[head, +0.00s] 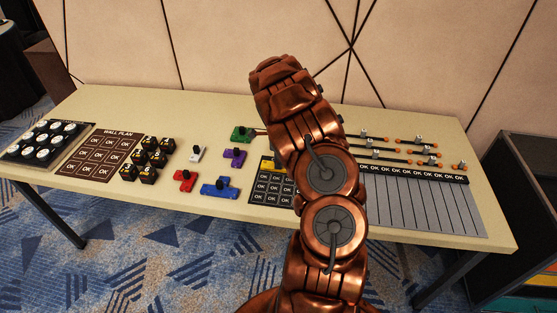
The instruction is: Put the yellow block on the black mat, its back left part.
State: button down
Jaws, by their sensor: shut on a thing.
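The black mat (270,198), with rows of cells marked OK, lies on the table just left of my arm, which covers its right part. A small part of the yellow block (267,163) shows at the mat's back left, beside my arm. The rest of the block is hidden behind the arm, and I cannot tell whether it touches the mat or is held just above it. My gripper is hidden behind my own arm links, so its fingers do not show.
Green (241,133), purple (234,157), red (184,181), blue (220,188) and white (196,154) knobbed pieces stand left of the mat. Several black-and-yellow blocks (148,174) stand near the brown wall plan (100,154). A grey striped board (425,205) and rods (400,150) lie right.

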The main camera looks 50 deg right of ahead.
jog(key=shift+f, duration=0.15)
jog(key=c, duration=1.1)
grip_release()
jog(key=shift+o, duration=0.2)
notch_tip(320, 180, up, 12)
jog(key=b, duration=0.3)
jog(key=shift+r, duration=0.25)
